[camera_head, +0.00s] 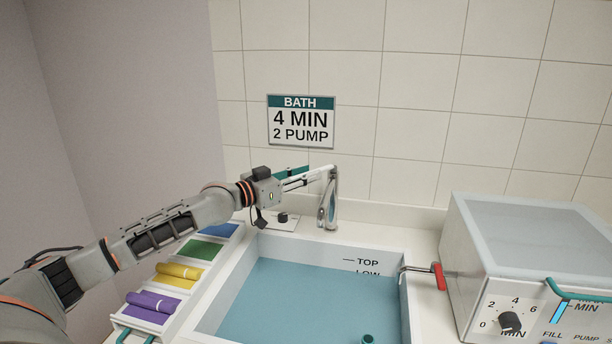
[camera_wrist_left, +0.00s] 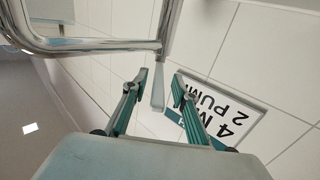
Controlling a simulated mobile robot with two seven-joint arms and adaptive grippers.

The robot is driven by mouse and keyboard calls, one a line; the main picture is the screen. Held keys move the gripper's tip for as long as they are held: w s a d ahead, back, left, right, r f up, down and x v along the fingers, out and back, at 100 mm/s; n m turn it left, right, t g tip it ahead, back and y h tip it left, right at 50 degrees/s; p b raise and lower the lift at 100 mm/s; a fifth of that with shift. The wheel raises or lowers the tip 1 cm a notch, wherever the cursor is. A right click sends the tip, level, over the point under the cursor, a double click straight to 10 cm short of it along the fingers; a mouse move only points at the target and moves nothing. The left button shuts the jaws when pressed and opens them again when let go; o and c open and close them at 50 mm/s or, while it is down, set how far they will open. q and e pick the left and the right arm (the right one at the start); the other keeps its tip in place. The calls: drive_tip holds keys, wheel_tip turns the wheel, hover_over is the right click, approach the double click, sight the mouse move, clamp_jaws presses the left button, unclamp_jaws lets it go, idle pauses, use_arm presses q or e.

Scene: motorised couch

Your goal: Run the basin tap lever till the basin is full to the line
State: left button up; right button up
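The basin (camera_head: 225,290) holds blue water (camera_head: 310,300). The TOP mark (camera_head: 367,262) on its back wall is above the water, and the surface cuts across the LOW lettering. The chrome tap (camera_head: 323,215) stands behind the basin; its pipe crosses the top of the left wrist view (camera_wrist_left: 95,45). The pale tap lever (camera_wrist_left: 158,88) lies between the two fingers of my left gripper (camera_wrist_left: 159,82). The fingers are spread, with a gap to the lever visible. In the head view my left gripper (camera_head: 297,177) is at the lever, left of the tap's upright. My right gripper is not in view.
A red-handled lever (camera_head: 438,276) sticks out at the basin's right wall. A control box (camera_head: 530,240) with a dial stands at the right. A tray with purple (camera_head: 150,305), yellow (camera_head: 178,275) and other coloured items lies left. A sign (camera_head: 301,121) hangs behind.

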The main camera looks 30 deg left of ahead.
use_arm(q)
drive_tip(key=shift+s+f, duration=0.1)
drive_tip(key=v, duration=1.1)
drive_tip(key=shift+s, duration=0.35)
drive_tip(key=shift+a, duration=0.15)
drive_tip(key=shift+s, duration=0.1)
idle(0.4)
